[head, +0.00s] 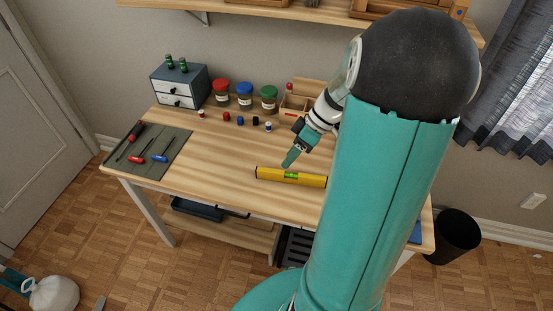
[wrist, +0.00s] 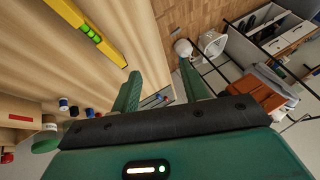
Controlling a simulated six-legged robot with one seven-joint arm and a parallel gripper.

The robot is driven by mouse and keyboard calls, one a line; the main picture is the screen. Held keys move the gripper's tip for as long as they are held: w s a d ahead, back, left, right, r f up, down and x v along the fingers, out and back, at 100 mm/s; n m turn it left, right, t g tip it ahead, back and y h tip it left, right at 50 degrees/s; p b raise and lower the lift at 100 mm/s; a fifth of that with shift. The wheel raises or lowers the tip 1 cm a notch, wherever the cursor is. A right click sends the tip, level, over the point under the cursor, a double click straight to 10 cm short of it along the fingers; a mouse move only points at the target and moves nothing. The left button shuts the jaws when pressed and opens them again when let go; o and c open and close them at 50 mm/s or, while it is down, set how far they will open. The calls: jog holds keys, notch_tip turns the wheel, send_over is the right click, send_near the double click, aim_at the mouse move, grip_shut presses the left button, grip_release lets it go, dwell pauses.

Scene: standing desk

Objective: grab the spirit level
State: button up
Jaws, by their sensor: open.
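The spirit level (head: 291,177) is a yellow bar with black ends and a green vial, lying flat on the wooden desk in the head view. In the wrist view the spirit level (wrist: 88,32) shows at the upper left, outside the fingers. The level's right end lies close to my arm in the head view.
Small spools (head: 240,120) and lidded jars (head: 245,95) stand at the back of the desk (head: 220,165). A drawer box (head: 180,85) is at the back left. A dark mat (head: 147,150) with screwdrivers lies at the left. The desk front left of the level is clear.

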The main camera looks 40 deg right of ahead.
jog(key=s+d+f+n+t+y, duration=0.1)
jog(key=s+d+f+t+y, duration=0.25)
jog(key=d+f, duration=0.4)
jog(key=n+t, duration=0.1)
jog(key=t, duration=0.3)
send_near(296, 174)
jog(key=shift+w+a+f+h, duration=0.15)
jog(key=shift+w+a+h, duration=0.05)
jog(key=shift+w+a, duration=0.25)
jog(key=shift+w+a+f+h, duration=0.15)
jog(key=shift+w+a, duration=0.25)
jog(key=shift+w, duration=0.1)
jog(key=shift+x, duration=2.75)
jog(key=shift+s+a, duration=0.1)
jog(key=shift+s, duration=0.05)
grip_shut()
